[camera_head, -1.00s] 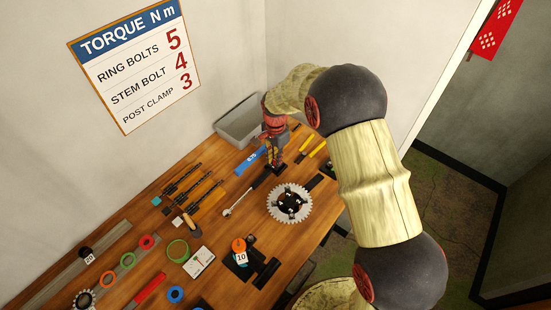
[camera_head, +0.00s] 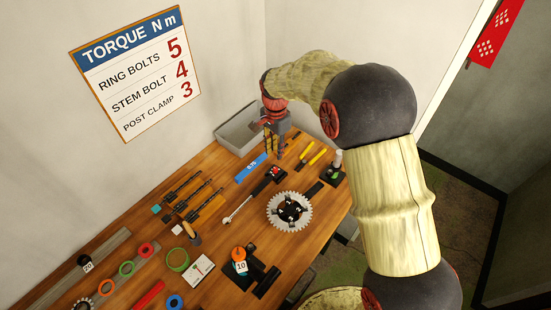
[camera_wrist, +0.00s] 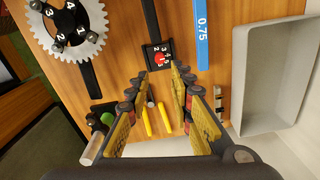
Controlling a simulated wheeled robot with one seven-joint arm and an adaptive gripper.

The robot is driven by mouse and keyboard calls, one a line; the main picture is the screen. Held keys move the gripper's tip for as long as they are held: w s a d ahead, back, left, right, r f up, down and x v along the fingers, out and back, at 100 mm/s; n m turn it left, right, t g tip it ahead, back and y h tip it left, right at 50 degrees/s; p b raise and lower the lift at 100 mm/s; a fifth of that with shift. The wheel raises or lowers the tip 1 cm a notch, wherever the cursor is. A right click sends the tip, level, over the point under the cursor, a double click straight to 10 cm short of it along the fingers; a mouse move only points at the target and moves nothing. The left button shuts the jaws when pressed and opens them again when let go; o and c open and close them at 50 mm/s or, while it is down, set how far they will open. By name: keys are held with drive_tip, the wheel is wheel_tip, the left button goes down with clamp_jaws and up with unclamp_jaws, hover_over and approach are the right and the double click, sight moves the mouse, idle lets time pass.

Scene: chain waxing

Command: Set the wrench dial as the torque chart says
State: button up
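The torque chart (camera_head: 135,72) on the wall reads ring bolts 5, stem bolt 4, post clamp 3. The wrench (camera_head: 240,205) lies on the bench, with its black dial block (camera_head: 276,173) at the far end. In the wrist view, the dial block (camera_wrist: 157,57) has a red centre and small white numbers around it; I cannot tell its setting. My gripper (camera_head: 280,156) is raised above the bench near the dial. The wrist view shows my gripper (camera_wrist: 160,74) open and empty, its fingertips apart, with the dial just beyond them.
A silver chainring (camera_head: 290,228) lies close to the wrench. A blue 0.75 strip (camera_head: 250,169), yellow-handled tool (camera_head: 312,154) and grey bin (camera_head: 240,126) surround the dial area. A dark stand with a green part (camera_head: 334,172) is at the right edge.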

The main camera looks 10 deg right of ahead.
drive_tip(key=shift+r, duration=1.15)
